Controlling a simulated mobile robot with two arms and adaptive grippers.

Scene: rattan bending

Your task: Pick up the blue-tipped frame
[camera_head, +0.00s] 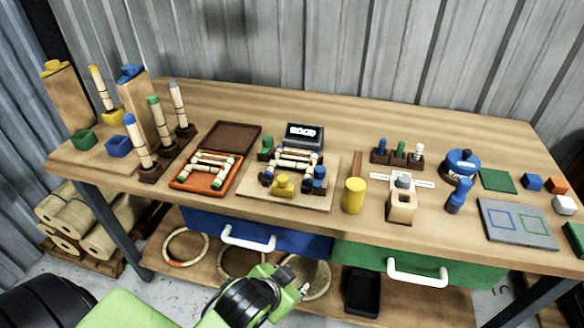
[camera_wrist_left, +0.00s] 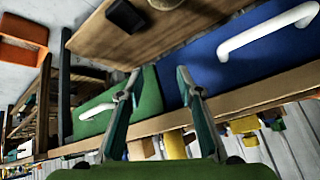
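A rattan frame with dark blue tips (camera_head: 293,158) appears to lie in the wooden bending board (camera_head: 326,200) at the table's middle; its tips are small and partly hidden by the board's blocks. Another rattan frame (camera_head: 208,168), with green tips, lies in the orange tray (camera_head: 179,184) to its left. My left gripper (camera_head: 298,284) is low, in front of the drawers and below the tabletop, well apart from both frames. In the left wrist view its two fingers (camera_wrist_left: 155,88) are spread with nothing between them. My right gripper is not in view.
A blue drawer (camera_head: 205,225) and a green drawer (camera_head: 345,254) with white handles sit under the table's front edge. A yellow cylinder (camera_head: 353,196) stands right of the board. Upright tipped rods (camera_head: 140,143) stand at the left. Rattan rings (camera_head: 186,263) lie on the lower shelf.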

